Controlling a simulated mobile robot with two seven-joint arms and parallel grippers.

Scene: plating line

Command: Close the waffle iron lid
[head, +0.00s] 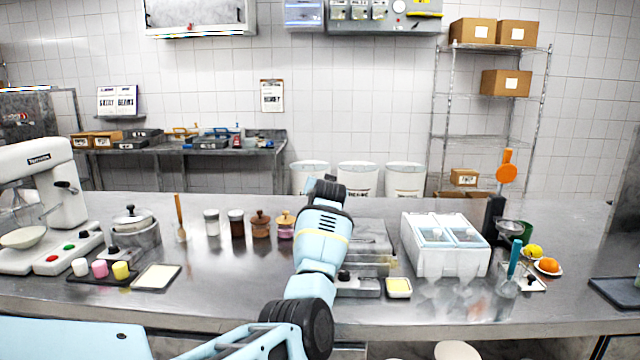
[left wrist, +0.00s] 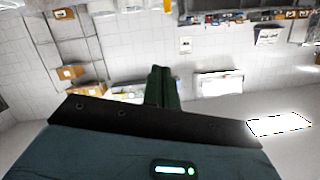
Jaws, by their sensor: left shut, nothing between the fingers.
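A silver metal appliance, which looks like the waffle iron (head: 372,264), stands on the counter right of centre, with a dark knob (head: 344,275) at its front. My left arm hides its left part, and I cannot tell from what shows how far its lid stands open. My left gripper (head: 326,182) is at the end of the raised arm, above and left of the appliance and apart from it. In the left wrist view its dark green fingers (left wrist: 162,88) are together, with nothing between them. My right gripper is not in view.
Several jars (head: 260,224) stand left of my arm. A pot (head: 134,232) stands farther left.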

